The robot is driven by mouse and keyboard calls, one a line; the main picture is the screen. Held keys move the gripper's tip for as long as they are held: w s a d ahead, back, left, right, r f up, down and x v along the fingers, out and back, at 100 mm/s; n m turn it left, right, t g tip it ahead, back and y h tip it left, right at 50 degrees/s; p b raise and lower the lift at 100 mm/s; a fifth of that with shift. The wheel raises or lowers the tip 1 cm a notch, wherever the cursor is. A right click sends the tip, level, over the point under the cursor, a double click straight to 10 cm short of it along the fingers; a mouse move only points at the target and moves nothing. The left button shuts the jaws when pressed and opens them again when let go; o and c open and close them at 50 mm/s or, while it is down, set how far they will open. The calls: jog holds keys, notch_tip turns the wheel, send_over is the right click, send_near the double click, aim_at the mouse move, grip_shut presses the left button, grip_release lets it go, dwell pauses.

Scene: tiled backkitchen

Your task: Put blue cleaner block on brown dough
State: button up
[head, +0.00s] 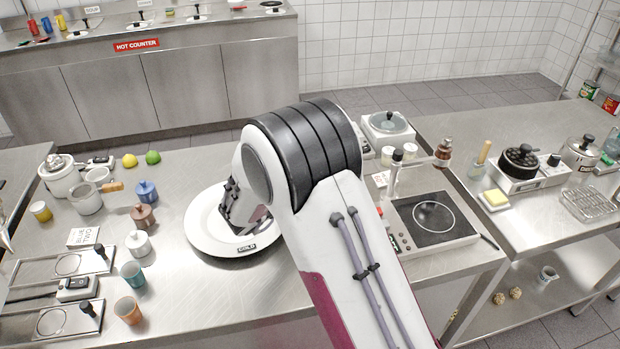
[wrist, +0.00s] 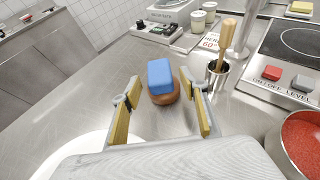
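In the wrist view, the blue cleaner block (wrist: 158,73) appears to rest on top of the brown dough (wrist: 167,97), a rounded lump on the steel counter. My gripper (wrist: 160,90) is open, with its yellow-padded fingers apart to the left and right of the block. I see no clear contact between the fingers and the block. In the head view, my gripper (head: 240,207) shows partly over a round white plate (head: 205,238) marked COLD. My own arm hides the block and the dough there.
In the wrist view, a utensil holder (wrist: 217,76) stands right of my gripper, and a red-filled pot (wrist: 303,140) is at lower right. An induction hob (head: 433,218) is right of my arm. Cups, pots and lidded jars crowd the counter's left side.

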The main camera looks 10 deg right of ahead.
jog(key=shift+r, duration=0.15)
jog(key=shift+s+a+r, duration=0.1)
jog(key=shift+a, duration=0.05)
jog(key=v, duration=1.1)
jog(key=shift+s+a+r, duration=0.15)
jog(key=shift+s, duration=0.05)
jog(key=shift+r, duration=0.1)
dwell(0.5)
